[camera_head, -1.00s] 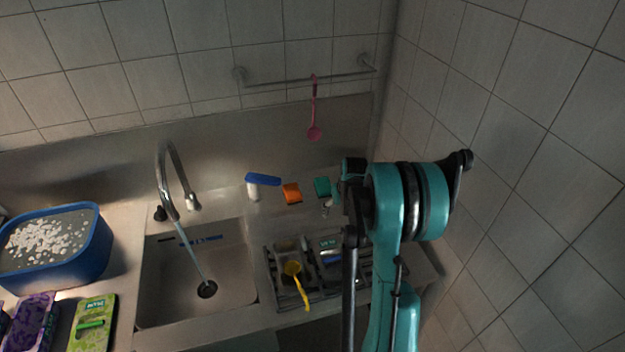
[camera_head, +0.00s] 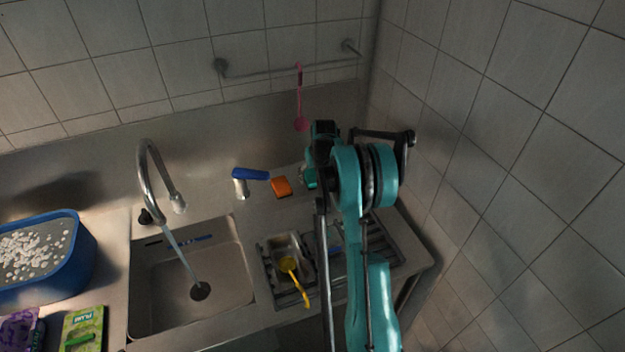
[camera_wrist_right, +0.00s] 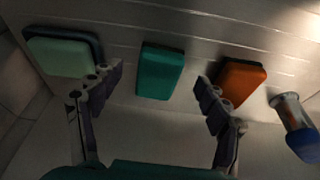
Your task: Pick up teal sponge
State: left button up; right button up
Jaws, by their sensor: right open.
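The teal sponge (camera_wrist_right: 161,71) stands near the back wall. In the wrist view it shows in the middle, between and beyond the two fingers of my right gripper (camera_wrist_right: 160,80). The gripper is open and empty, with a finger to each side and no visible contact with the sponge. In the head view my right arm reaches over the counter's right part, and a teal patch (camera_head: 309,178) beside the wrist looks like the sponge, mostly hidden. My left gripper is not in view.
An orange sponge (camera_wrist_right: 242,81) stands close by the right finger; a pale green, dark-edged block (camera_wrist_right: 62,55) is behind the left finger. The sink (camera_head: 190,280), running faucet (camera_head: 150,180) and yellow ladle (camera_head: 297,279) lie in front.

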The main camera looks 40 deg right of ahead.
aim_at(313, 175)
jog(key=shift+w+d+f, duration=0.1)
jog(key=shift+w+d, duration=0.1)
jog(key=shift+w, duration=0.3)
jog(key=shift+w+d, duration=0.15)
jog(key=shift+w, duration=0.3)
jog(key=x, duration=0.2)
jog(key=shift+w+d+f+b, duration=0.1)
jog(key=shift+w+f+b, duration=0.15)
jog(key=shift+b, duration=0.1)
jog(key=shift+f, duration=0.2)
jog(key=c, duration=1)
jog(key=shift+o, duration=0.3)
jog(key=shift+r, duration=0.1)
